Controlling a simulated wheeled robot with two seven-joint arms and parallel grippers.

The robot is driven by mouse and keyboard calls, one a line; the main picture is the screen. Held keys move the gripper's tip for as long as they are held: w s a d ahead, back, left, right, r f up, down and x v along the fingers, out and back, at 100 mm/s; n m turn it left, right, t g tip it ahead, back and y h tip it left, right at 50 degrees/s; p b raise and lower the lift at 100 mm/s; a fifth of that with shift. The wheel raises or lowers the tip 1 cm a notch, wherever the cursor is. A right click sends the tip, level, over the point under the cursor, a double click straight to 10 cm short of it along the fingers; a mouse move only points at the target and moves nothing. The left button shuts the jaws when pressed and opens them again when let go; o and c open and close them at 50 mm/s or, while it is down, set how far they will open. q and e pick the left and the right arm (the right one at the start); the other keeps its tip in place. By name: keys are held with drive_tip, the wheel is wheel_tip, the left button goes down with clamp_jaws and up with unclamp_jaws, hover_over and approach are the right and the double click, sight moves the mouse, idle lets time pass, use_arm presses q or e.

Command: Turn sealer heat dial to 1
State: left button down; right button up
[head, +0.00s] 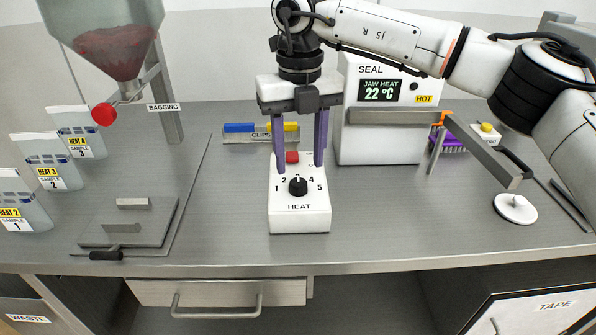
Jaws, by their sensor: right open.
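The white heat control box (300,218), labelled HEAT, stands near the front of the bench. Its black dial (298,187) sits among the numbers 1 to 5, with 1 at the left and 5 at the right. The dial's mark seems to face up near 3, but it is too small to be sure. A red button (292,157) is at the back of the box. My right gripper (300,168) points down over the box, open and empty, its two purple fingers apart on either side of the button. The fingertips appear behind and above the dial. My left gripper is out of view.
The sealer (380,150) with a 22 °C display stands behind at the right. A clips tray (262,137) is behind the box. A white round lid (515,209) lies right.

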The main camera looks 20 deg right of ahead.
sight(299, 183)
drive_tip(key=shift+w+f, duration=0.1)
drive_tip(key=shift+f, duration=2.5)
drive_tip(key=c, duration=1.1)
